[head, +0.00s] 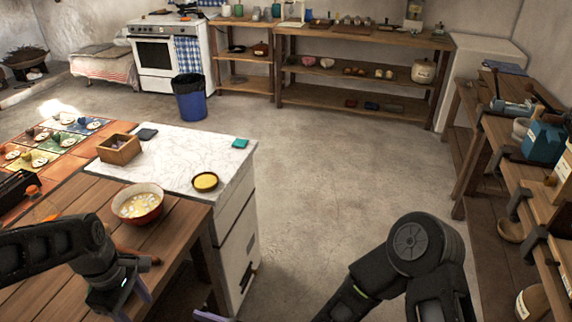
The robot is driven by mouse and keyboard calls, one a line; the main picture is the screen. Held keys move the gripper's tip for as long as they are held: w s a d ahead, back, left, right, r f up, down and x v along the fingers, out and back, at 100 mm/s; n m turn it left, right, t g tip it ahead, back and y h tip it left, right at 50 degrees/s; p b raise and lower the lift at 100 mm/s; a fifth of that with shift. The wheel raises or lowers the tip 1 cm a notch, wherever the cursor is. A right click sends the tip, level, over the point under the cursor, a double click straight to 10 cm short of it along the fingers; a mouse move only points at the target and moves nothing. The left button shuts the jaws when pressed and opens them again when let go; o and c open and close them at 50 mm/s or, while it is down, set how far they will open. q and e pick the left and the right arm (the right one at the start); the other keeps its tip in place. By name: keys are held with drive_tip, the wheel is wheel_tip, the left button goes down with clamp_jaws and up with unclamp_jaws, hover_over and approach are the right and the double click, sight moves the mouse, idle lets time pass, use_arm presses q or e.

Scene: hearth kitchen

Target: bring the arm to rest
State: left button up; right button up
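My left arm (55,250) reaches in from the left over the wooden table. Its gripper (138,296) points down near the table's front edge, below the bowl. Purple finger parts show, but the fingertips and the gap between them are not clear. My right arm (405,260) is bent at the bottom right, over open floor. A purple finger piece (208,315) at the bottom edge seems to belong to my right gripper. The rest of that gripper is cut off. I see nothing held in either gripper.
The wooden table (180,235) bears a red bowl (138,204) of pale food close to my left gripper. A marble-topped cabinet (170,155) adjoins it, with a yellow dish (205,181). A workbench (490,150) lines the right. The middle floor (310,180) is clear.

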use_arm(q)
drive_tip(key=d+f+m+h, duration=0.2)
drive_tip(key=d+f+m, duration=0.5)
drive_tip(key=d+f, duration=0.6)
use_arm(e)
drive_tip(key=d+f+m+g+h, duration=0.1)
drive_tip(key=d+f+m+h, duration=0.4)
drive_tip(key=d+f, duration=0.65)
use_arm(q)
drive_tip(key=s+d+f+m+h, duration=0.1)
drive_tip(key=s+d+f+m, duration=0.6)
drive_tip(key=f, duration=0.7)
drive_tip(key=s+d, duration=0.2)
drive_tip(key=d, duration=0.2)
drive_tip(key=shift+s+d+m, duration=0.15)
drive_tip(key=shift+s+m, duration=0.15)
drive_tip(key=shift+s, duration=0.1)
use_arm(e)
drive_tip(key=s+d+f+m+g+h, duration=0.2)
drive_tip(key=s+d+f+m, duration=0.2)
drive_tip(key=d, duration=0.4)
drive_tip(key=s+d+f+m+g+h, duration=0.2)
drive_tip(key=s+d+f+m, duration=0.2)
drive_tip(key=d, duration=0.5)
drive_tip(key=shift+s+h, duration=0.35)
drive_tip(key=shift+h, duration=0.05)
use_arm(q)
drive_tip(key=shift+r, duration=0.1)
use_arm(e)
drive_tip(key=shift+f, duration=0.1)
